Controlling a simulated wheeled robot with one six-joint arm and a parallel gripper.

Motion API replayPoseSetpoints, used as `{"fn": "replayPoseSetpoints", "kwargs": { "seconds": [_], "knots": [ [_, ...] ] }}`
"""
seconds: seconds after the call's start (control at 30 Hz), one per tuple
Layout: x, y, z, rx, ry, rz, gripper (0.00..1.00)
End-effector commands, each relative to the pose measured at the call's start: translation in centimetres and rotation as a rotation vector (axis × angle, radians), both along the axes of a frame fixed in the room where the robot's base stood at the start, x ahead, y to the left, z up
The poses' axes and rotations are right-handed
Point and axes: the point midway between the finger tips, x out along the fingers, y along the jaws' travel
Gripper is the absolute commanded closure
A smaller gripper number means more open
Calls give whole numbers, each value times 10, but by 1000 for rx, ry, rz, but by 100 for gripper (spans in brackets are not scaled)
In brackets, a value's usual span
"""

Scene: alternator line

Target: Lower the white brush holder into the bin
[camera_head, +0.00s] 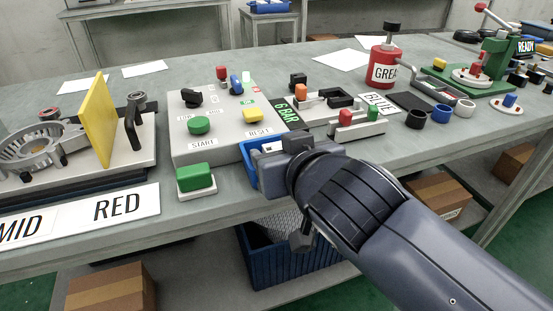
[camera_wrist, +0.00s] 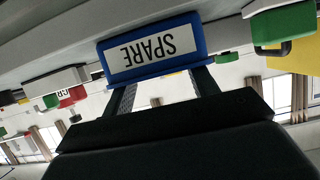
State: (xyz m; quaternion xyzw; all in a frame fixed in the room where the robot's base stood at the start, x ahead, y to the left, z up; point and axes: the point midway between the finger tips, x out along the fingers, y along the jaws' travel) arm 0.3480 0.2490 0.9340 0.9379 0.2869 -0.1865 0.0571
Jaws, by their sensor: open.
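My gripper (camera_head: 270,158) is open at the front edge of the bench, beside a small blue bin (camera_head: 249,152). In the wrist view the bin's blue front (camera_wrist: 150,48) carries a white SPARE label, seen upside down, and lies just beyond the two fingers (camera_wrist: 160,84). Nothing shows between the fingers. The gripper hides most of the bin in the head view, and its inside cannot be seen.
A grey control box (camera_head: 215,138) with START and RESET buttons stands left of the bin. A green button block (camera_head: 195,178) sits at the front edge. A fixture with a red and a green block (camera_head: 358,122) is to the right. A larger blue crate (camera_head: 275,268) is below.

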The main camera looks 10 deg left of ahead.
Motion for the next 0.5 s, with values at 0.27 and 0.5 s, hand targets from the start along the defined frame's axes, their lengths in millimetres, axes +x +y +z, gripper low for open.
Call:
{"fn": "replayPoseSetpoints", "kwargs": {
  "seconds": [0.27, 0.5],
  "knots": [
    [-12, -7, 8, 3, -2, 3, 42],
    [-43, -28, 24, 5, -3, 4, 42]
  ]
}}
